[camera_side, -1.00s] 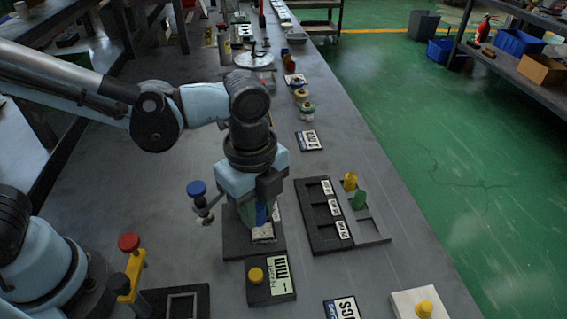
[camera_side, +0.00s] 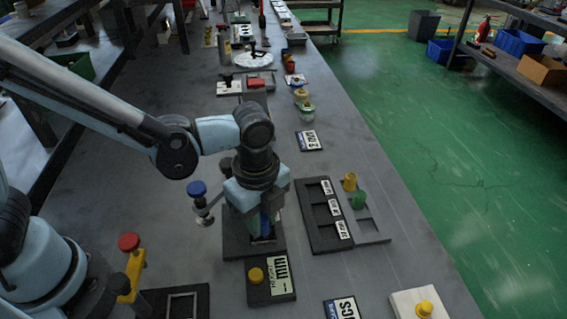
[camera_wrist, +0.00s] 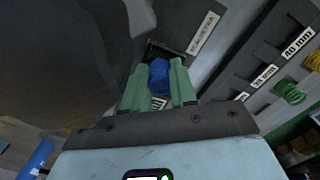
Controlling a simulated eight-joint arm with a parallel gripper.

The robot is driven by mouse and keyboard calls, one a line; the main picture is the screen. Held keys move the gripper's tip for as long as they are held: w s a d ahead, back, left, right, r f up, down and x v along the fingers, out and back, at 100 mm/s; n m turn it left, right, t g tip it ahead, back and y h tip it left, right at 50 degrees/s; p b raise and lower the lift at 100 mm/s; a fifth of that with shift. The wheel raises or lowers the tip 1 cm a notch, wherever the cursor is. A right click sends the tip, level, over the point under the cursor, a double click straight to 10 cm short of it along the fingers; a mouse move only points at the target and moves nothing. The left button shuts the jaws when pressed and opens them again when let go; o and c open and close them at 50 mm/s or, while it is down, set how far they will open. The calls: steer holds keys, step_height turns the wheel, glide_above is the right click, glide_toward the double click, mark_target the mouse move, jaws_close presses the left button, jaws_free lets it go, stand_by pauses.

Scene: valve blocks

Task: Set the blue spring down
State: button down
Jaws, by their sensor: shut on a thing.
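My gripper (camera_wrist: 159,72) has green fingers closed on the blue spring (camera_wrist: 158,78), which shows between them in the wrist view. In the side view my gripper (camera_side: 262,226) points down over a black base plate (camera_side: 236,246). The spring is mostly hidden by the fingers there, and I cannot tell whether its lower end touches the plate.
A display box (camera_side: 282,280) with a yellow button is in front of the plate. A black slotted rack (camera_side: 312,205) with labels is to the right, beside a grey tray (camera_side: 376,236) with yellow and green springs. A blue-knobbed post (camera_side: 198,188) stands at left.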

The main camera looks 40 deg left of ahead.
mark_target(261, 217)
steer(key=c, duration=0.9)
jaws_free()
step_height(261, 217, up, 12)
steer(key=shift+r, duration=0.15)
